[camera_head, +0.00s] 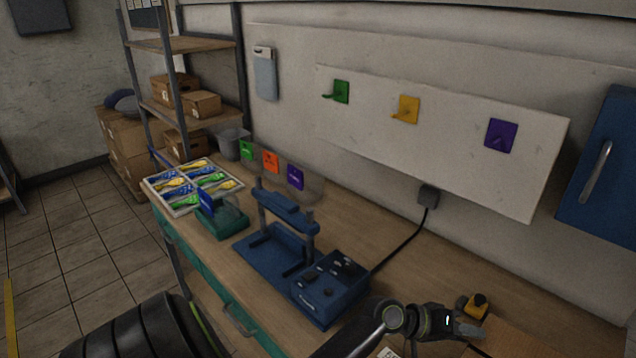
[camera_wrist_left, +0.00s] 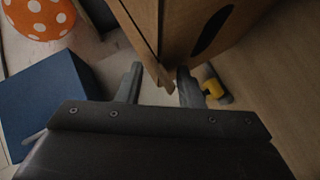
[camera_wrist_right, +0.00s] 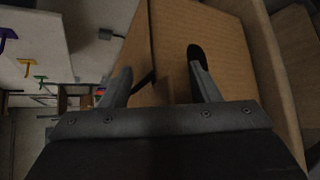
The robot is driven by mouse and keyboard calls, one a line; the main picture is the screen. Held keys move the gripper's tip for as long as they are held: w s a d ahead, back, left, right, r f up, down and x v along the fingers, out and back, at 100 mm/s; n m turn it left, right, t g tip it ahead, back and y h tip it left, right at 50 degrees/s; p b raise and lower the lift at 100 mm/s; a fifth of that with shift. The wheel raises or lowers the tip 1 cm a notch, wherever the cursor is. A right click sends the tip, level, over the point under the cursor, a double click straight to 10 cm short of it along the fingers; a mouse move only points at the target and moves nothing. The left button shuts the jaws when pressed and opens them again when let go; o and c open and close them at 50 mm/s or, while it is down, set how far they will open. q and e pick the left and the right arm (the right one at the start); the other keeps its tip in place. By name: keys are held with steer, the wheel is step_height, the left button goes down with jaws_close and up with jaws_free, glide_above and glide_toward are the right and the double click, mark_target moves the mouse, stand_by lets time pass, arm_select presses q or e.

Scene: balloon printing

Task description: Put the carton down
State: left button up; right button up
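The brown cardboard carton (camera_head: 508,341) is at the bottom right of the head view, mostly cut off by the frame. The left wrist view shows its side (camera_wrist_left: 185,30) with a dark handle hole, and the right wrist view shows another side (camera_wrist_right: 222,35) with a handle hole. My left gripper (camera_head: 462,328) is beside the carton. In the left wrist view its fingers (camera_wrist_left: 159,82) are apart, with a carton corner between and beyond them. My right gripper (camera_wrist_right: 160,82) has its fingers apart at the carton, one tip just below the hole. Contact is unclear.
A yellow and black tool (camera_head: 475,304) lies on the wooden bench near the carton. The blue printing press (camera_head: 328,288) stands left of it. A tray of balloons (camera_head: 192,187) is farther left. An orange dotted balloon (camera_wrist_left: 38,15) shows in the left wrist view.

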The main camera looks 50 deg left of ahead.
arm_select(q)
steer(key=shift+o, duration=0.8)
arm_select(e)
steer(key=shift+o, duration=1)
arm_select(q)
steer(key=shift+a, duration=0.1)
arm_select(e)
steer(key=shift+w, duration=0.1)
arm_select(q)
steer(key=o, duration=0.8)
arm_select(e)
steer(key=shift+d, duration=0.1)
arm_select(q)
steer(key=shift+a, duration=0.1)
steer(key=v, duration=1.1)
steer(key=shift+s+a+r, duration=0.15)
steer(key=shift+s+a, duration=0.05)
steer(key=shift+s, duration=0.05)
arm_select(e)
steer(key=o, duration=0.4)
